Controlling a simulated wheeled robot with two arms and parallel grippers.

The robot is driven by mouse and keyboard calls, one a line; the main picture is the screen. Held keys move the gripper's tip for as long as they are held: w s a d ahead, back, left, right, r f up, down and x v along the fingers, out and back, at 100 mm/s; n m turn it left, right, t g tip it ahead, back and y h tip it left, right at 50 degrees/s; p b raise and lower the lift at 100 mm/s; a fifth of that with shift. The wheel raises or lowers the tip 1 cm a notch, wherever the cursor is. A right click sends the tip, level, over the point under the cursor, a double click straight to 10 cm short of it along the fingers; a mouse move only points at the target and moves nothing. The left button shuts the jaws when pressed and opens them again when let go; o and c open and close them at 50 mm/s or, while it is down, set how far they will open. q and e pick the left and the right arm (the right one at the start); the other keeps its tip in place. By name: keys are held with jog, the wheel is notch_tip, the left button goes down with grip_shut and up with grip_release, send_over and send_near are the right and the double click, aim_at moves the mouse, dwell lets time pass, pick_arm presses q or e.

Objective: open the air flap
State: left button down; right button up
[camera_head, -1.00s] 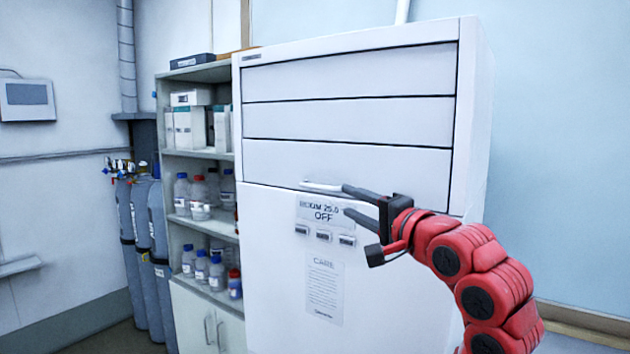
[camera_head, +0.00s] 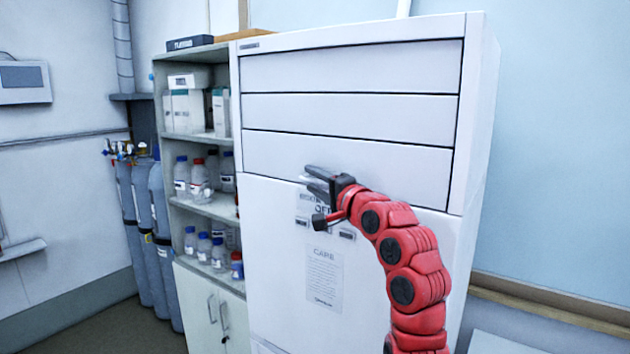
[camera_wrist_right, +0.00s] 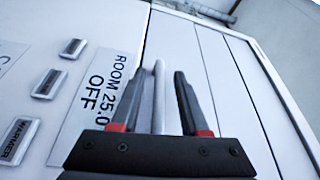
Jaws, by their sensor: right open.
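The white cabinet's front has three wide panels. The lowest panel (camera_head: 390,165) looks like the air flap and lies closed, flush with the front. A pale bar handle (camera_wrist_right: 158,105) is by its lower edge. In the head view my right gripper (camera_head: 309,178) is at this handle and mostly hides it. In the right wrist view the open fingers stand on either side of the handle, with a gap visible to the right finger. Contact with the left finger cannot be told. My left gripper is not in view.
Below the handle are a display label (camera_wrist_right: 101,95) reading "ROOM 25.0 OFF", several small buttons (camera_wrist_right: 48,83) and a notice sheet (camera_head: 324,278). A shelf unit (camera_head: 215,206) with bottles and boxes stands left of the cabinet. Gas cylinders (camera_head: 140,225) stand farther left.

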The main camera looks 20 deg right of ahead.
grip_shut()
jog(key=shift+f, duration=0.1)
dwell(1.2)
